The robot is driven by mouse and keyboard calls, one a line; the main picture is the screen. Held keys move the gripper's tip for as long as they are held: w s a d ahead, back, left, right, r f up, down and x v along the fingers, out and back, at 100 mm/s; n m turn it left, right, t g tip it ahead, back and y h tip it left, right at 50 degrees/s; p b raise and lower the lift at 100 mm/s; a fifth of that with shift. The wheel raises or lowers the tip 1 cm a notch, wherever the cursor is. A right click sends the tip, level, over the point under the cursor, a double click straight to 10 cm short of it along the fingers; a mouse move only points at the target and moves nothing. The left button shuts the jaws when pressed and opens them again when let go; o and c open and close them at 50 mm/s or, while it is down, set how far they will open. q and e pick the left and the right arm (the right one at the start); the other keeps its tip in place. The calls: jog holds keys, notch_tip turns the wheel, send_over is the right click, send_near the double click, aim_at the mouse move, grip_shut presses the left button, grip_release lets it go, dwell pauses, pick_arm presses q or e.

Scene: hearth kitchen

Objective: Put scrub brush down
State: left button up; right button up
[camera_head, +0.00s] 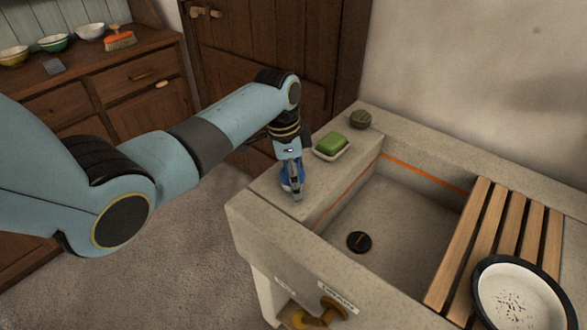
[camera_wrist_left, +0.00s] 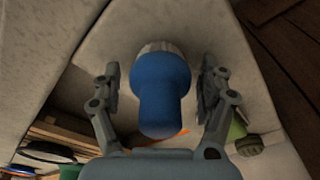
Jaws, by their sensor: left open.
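The scrub brush (camera_wrist_left: 161,88) has a rounded blue handle and pale bristles. In the left wrist view it is between the two open fingers of my left gripper (camera_wrist_left: 160,72), with a gap on both sides. In the head view, a little of the blue brush (camera_head: 286,180) shows beside my left gripper (camera_head: 294,190), low over the stone sink's left ledge (camera_head: 262,200). The brush appears upright with its bristles at the ledge; the contact is mostly hidden. My right gripper is not in view.
Behind the gripper on the ledge are green soap (camera_head: 332,143) in a dish and a small dark rounded object (camera_head: 360,119). The basin (camera_head: 400,215) holds a black plug (camera_head: 359,242). A slatted wooden rack (camera_head: 470,240) and a black-rimmed white dish (camera_head: 515,300) are at right.

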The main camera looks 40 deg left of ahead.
pick_arm(q)
jog(key=shift+b, duration=0.4)
jog(key=r, duration=0.3)
jog(key=s+r, duration=0.1)
jog(key=r, duration=0.2)
jog(key=r+p, duration=0.1)
jog(key=r, duration=0.3)
jog(key=shift+s+a, duration=0.2)
jog(key=shift+a, duration=0.05)
jog(key=shift+s+r, duration=0.1)
jog(key=shift+r, duration=0.45)
